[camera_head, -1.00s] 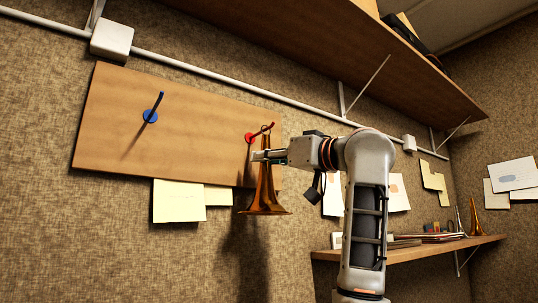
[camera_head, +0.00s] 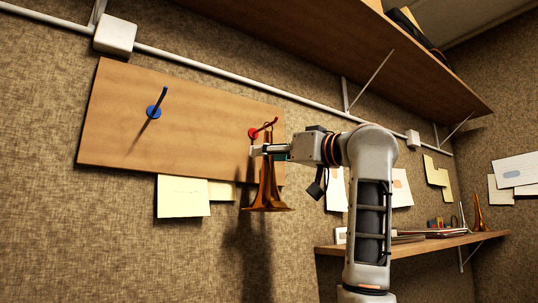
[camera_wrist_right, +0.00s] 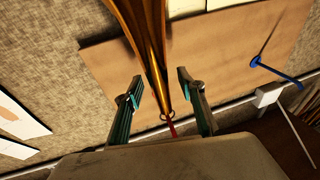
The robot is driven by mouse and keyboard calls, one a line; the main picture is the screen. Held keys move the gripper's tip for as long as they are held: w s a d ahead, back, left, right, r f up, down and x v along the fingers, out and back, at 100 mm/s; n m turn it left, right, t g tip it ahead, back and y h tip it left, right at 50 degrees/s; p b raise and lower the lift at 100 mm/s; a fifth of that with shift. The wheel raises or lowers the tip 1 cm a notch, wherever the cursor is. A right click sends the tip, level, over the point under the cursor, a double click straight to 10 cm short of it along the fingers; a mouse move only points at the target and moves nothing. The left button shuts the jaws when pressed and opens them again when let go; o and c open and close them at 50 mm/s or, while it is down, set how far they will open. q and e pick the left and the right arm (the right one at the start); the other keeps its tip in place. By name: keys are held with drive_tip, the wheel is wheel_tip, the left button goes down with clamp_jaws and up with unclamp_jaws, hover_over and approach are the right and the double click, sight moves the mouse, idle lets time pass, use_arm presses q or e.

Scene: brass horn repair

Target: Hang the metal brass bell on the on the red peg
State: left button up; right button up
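The brass bell (camera_head: 267,188) is upright with its flared mouth down, in front of the lower right of the wooden board. The small ring at its top is at the red peg (camera_head: 253,133); in the right wrist view the red peg (camera_wrist_right: 172,129) appears to pass through the ring. My right gripper (camera_head: 262,150) is at the bell's narrow neck. In the right wrist view its fingers (camera_wrist_right: 160,80) are apart, one on each side of the bell (camera_wrist_right: 150,40), with visible gaps. My left gripper is not in view.
The wooden board (camera_head: 200,120) also carries a blue peg (camera_head: 154,112) at its left. A lower shelf (camera_head: 420,243) at the right holds a second brass horn (camera_head: 478,213) and other items. A large shelf (camera_head: 350,45) overhangs above. Paper notes (camera_head: 183,197) hang below the board.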

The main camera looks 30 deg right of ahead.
drive_tip(key=v, duration=1.2)
